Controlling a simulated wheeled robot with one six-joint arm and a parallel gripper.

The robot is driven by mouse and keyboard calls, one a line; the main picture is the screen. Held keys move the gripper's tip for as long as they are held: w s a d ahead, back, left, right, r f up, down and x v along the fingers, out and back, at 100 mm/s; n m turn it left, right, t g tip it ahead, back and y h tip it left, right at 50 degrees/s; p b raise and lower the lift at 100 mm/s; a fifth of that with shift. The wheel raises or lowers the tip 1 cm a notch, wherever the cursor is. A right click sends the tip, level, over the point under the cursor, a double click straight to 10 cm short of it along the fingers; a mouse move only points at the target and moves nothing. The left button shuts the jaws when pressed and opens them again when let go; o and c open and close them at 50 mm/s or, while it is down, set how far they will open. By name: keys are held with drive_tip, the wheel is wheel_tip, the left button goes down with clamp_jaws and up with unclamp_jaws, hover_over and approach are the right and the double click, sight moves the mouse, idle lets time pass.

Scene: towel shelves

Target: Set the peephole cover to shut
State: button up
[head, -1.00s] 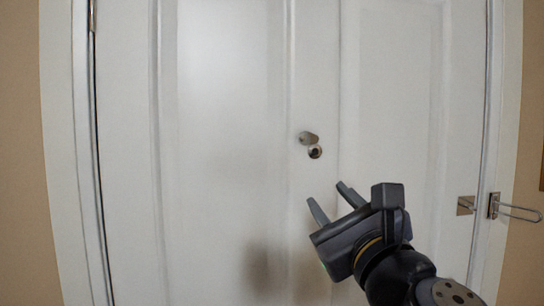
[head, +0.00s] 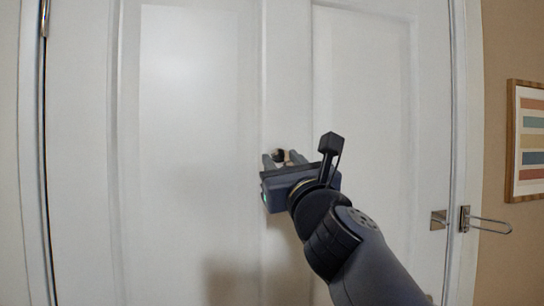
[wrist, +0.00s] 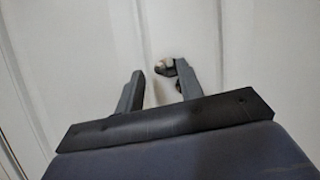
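The peephole cover (wrist: 164,66) is a small metal piece on the white door, between the fingertips of my gripper (wrist: 160,70) in the wrist view. The round peephole (wrist: 179,86) is below and right of it, partly hidden by the right finger. In the head view the cover (head: 279,154) shows as a small dark and shiny spot between the fingertips of my gripper (head: 280,157), and the peephole is largely hidden. The fingers are apart, with door showing between them. I cannot tell whether either finger touches the cover.
The white panelled door (head: 190,120) fills most of the view. A metal latch (head: 466,219) with a looped bar (head: 490,226) is at its right edge. A framed striped picture (head: 528,140) hangs on the beige wall at the right.

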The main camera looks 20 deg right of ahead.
drive_tip(key=shift+x, duration=0.9)
drive_tip(key=shift+c, duration=0.5)
clamp_jaws()
